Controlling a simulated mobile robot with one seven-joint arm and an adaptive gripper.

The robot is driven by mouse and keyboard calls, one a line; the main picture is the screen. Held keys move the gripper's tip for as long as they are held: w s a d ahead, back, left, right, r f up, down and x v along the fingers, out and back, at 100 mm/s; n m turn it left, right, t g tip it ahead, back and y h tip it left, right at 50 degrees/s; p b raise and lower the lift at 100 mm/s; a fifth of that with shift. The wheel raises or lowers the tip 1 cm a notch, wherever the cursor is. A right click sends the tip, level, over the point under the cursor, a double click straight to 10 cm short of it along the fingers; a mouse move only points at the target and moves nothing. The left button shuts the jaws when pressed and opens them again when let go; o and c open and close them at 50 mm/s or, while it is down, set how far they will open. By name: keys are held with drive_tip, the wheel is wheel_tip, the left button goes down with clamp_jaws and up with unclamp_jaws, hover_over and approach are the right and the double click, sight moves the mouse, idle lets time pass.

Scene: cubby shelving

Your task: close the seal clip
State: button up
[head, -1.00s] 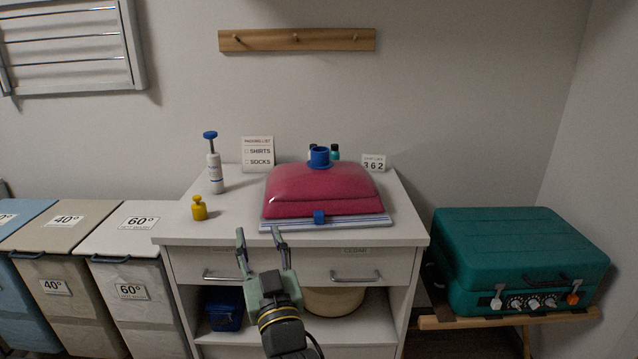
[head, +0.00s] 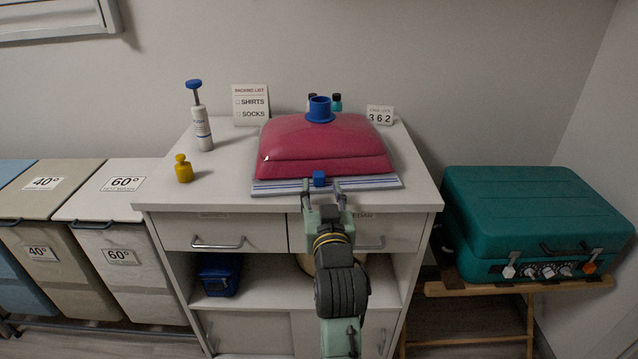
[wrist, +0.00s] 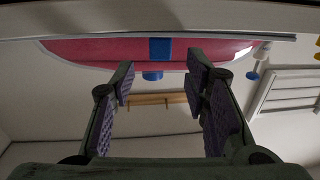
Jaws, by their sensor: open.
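The seal clip is a small blue block (head: 319,178) on the striped seal strip (head: 270,187) along the front edge of a red vacuum bag (head: 325,145). The bag lies puffed up on the white cabinet top, with a blue valve (head: 320,110) on it. My gripper (head: 322,190) is open, just in front of the clip, its fingers pointing at the strip. In the wrist view the clip (wrist: 160,49) shows between and beyond the two open fingers (wrist: 158,80). The fingers do not appear to touch it.
On the cabinet top (head: 215,185) stand a white pump bottle (head: 202,130), a yellow weight (head: 184,170), a packing list card (head: 250,105) and a 362 card (head: 380,115). Drawers lie below.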

sight(320, 178)
drive_tip(key=w, duration=0.2)
drive_tip(key=w+p, duration=0.1)
drive_tip(key=w, duration=0.4)
drive_tip(key=shift+a+r, duration=0.15)
drive_tip(key=shift+a, duration=0.2)
drive_tip(key=shift+c, duration=0.6)
clamp_jaws()
